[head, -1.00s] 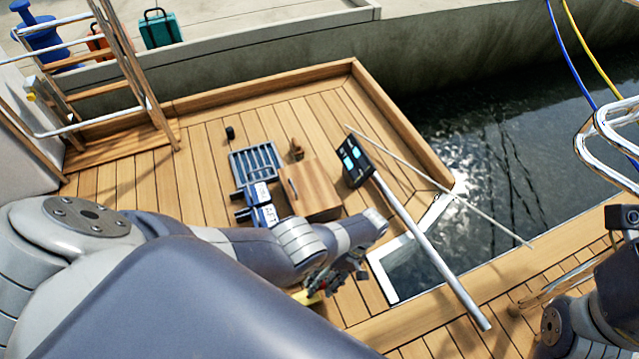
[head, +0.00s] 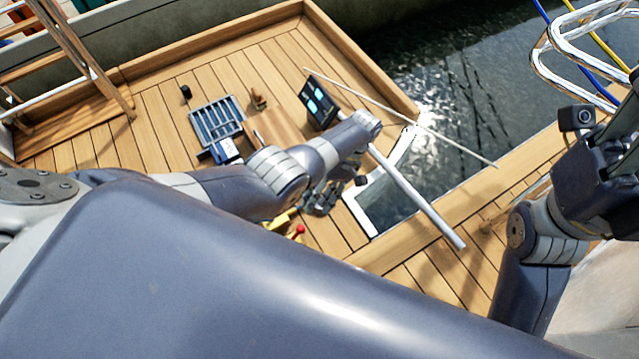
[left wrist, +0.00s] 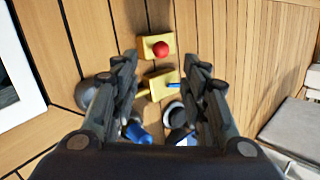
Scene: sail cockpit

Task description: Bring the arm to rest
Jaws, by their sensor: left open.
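My left arm reaches across the head view, and its gripper (head: 322,203) hangs over the wooden deck, partly hidden by the forearm. In the left wrist view the left gripper (left wrist: 163,75) is open, with its two fingers apart and nothing held between them. Below and between the fingers lie a yellow block with a red knob (left wrist: 160,48) and a second yellow piece (left wrist: 158,85). My right arm stands at the right edge of the head view; its dark end (head: 600,180) is partly cut off, and its fingers cannot be made out.
A blue-grey slatted crate (head: 216,121), a wooden box (head: 277,130) and a dark panel with lit screens (head: 318,103) stand on the deck. A long grey pole (head: 415,198) slants across a white-rimmed opening. Bent metal rails (head: 562,50) rise at the right. Water lies beyond the deck edge.

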